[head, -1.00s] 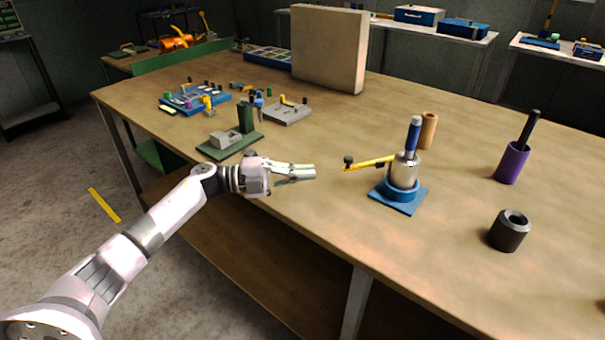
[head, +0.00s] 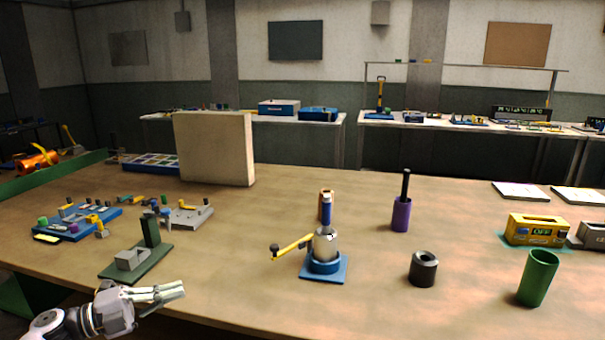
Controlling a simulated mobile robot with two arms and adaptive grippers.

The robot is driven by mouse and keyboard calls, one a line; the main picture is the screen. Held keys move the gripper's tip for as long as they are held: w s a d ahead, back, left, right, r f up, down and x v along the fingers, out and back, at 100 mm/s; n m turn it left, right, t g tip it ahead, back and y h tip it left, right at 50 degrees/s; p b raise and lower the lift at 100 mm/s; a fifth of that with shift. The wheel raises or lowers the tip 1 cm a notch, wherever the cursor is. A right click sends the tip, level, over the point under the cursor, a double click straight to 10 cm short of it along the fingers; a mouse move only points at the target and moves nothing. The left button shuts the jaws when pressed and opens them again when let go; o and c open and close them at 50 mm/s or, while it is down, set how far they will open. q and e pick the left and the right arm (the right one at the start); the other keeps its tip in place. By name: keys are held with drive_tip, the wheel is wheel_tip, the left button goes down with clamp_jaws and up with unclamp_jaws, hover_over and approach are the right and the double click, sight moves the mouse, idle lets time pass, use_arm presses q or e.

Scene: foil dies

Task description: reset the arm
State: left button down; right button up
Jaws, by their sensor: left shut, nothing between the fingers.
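My left gripper (head: 167,292) is at the lower left of the head view, over the near edge of the wooden table. Its fingers are together and nothing shows between them. It is beside and in front of a green stand with a grey block (head: 132,259), and apart from the blue-based device. That device (head: 323,262) has a metal body, a blue upright handle and a yellow lever arm (head: 292,247) that points to the left. My right gripper does not show.
On the table (head: 230,262) stand a black ring (head: 423,268), a purple cup with a black rod (head: 401,214), a green cup (head: 538,278) and a yellow box (head: 536,230). A beige panel (head: 214,148) stands behind. A blue tray (head: 78,223) of parts is at left.

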use_arm(q)
drive_tip(key=d+f+n+t+y, duration=0.4)
drive_tip(key=n+t+y, duration=0.4)
drive_tip(key=n, duration=0.5)
drive_tip(key=s+a+f+n+g+y, duration=0.2)
drive_tip(key=s+f+n+g+y, duration=0.3)
drive_tip(key=s+f+n+y, duration=0.6)
drive_tip(key=s+d+f+n+g+h, duration=0.15)
drive_tip(key=s+f+g, duration=0.25)
drive_tip(key=s, duration=0.8)
drive_tip(key=s+d+f+n+g+h, duration=0.1)
drive_tip(key=s+d+f+g+h, duration=0.25)
drive_tip(key=s, duration=0.85)
wheel_tip(320, 180, down, 23)
drive_tip(key=g+y+p, duration=0.2)
drive_tip(key=s+a+f+p, duration=0.1)
drive_tip(key=s+a+f, duration=0.1)
drive_tip(key=s+f, duration=0.5)
drive_tip(key=s+a+f+g+p, duration=0.1)
drive_tip(key=s+a+f, duration=0.1)
drive_tip(key=s+f, duration=0.6)
drive_tip(key=shift+s+f, duration=0.2)
drive_tip(key=shift+s, duration=0.85)
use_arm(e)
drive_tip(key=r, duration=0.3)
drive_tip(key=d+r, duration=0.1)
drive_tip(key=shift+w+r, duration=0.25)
